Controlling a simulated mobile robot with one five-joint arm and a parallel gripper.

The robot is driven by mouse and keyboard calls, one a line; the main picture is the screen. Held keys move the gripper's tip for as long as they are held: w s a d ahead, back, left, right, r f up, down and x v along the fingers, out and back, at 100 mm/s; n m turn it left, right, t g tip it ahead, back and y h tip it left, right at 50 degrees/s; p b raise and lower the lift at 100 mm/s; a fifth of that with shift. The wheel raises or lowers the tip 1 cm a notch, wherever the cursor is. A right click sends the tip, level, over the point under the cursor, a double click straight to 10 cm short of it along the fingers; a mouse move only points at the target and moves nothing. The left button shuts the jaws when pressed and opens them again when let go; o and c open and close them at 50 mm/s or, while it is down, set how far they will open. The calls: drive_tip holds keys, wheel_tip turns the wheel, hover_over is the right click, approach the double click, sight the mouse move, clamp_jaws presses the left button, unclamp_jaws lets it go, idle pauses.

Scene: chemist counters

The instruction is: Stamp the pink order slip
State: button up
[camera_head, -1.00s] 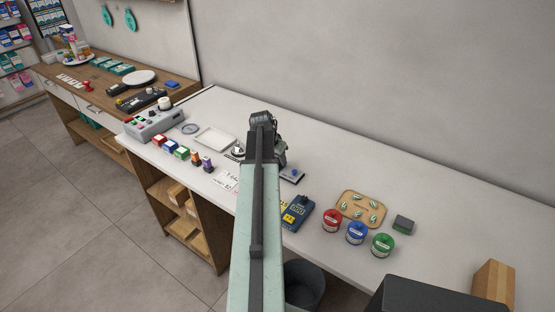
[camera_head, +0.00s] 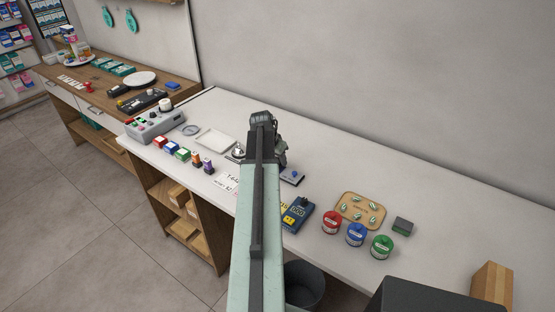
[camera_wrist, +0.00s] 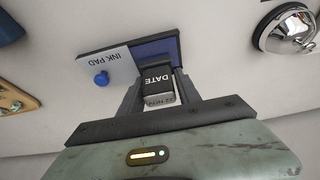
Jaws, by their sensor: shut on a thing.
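My gripper (camera_wrist: 158,92) is shut on a dark date stamp (camera_wrist: 157,76) with a white "DATE" label, seen in the wrist view. The stamp is in front of the blue pad of the open ink pad (camera_wrist: 160,49); I cannot tell whether they touch. The ink pad's grey lid with a blue knob lies to the left. In the head view the ink pad (camera_head: 292,176) shows just right of my arm, which hides the stamp.
A chrome bell (camera_wrist: 288,30) stands right of the ink pad in the wrist view. A white tray (camera_head: 214,141) and several coloured stamps or bottles (camera_head: 183,153) are left of my arm. A wooden tray (camera_head: 360,199) and red, blue and green jars are right. The counter's back right is clear.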

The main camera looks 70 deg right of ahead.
drive_tip(key=shift+r+p, duration=2.7)
drive_tip(key=shift+r, duration=0.4)
drive_tip(key=shift+f, duration=0.1)
